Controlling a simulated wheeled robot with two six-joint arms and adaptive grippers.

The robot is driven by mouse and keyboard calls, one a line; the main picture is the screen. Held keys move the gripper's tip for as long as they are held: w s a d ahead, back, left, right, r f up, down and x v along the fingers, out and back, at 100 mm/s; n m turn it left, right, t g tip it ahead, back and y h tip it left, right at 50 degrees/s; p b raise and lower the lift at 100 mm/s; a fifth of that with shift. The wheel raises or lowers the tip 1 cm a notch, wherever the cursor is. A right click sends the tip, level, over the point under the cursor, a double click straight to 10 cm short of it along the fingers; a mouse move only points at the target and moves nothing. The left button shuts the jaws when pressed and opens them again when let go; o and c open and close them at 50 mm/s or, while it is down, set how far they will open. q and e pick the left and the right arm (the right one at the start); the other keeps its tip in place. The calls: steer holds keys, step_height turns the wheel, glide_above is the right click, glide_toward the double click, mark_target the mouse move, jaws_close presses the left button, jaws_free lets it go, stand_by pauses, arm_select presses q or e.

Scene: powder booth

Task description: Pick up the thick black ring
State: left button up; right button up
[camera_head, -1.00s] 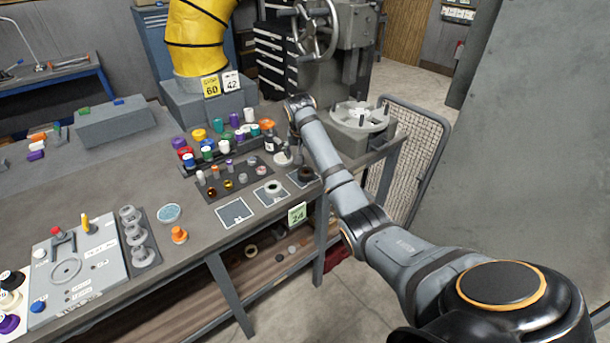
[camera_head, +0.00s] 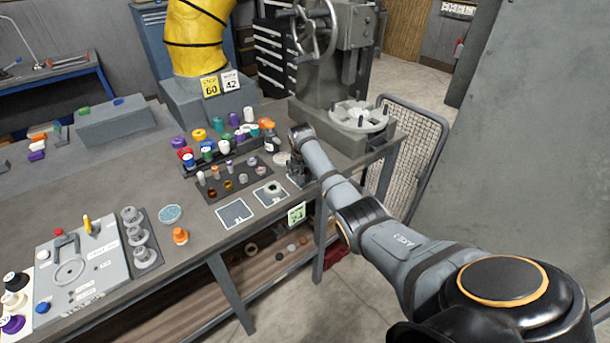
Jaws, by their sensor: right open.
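The thick black ring is hidden now; in the earlier frame it lay on the rightmost of the marked square mats near the table's front edge. My right gripper (camera_head: 297,180) points down over that mat and covers it. It is open, but its fingertips are small and dark here, so I cannot tell whether they are around the ring or above it. My left gripper is not in view.
A green ring (camera_head: 273,188) lies on the middle square mat, close left of my gripper. The left square mat (camera_head: 235,213) is empty. Several small parts stand on a dark tray (camera_head: 240,200) behind. A grey machine (camera_head: 345,125) stands at the back right.

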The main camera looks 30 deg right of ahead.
steer(key=c, duration=1.3)
steer(key=shift+r, duration=0.1)
steer(key=shift+c, duration=0.7)
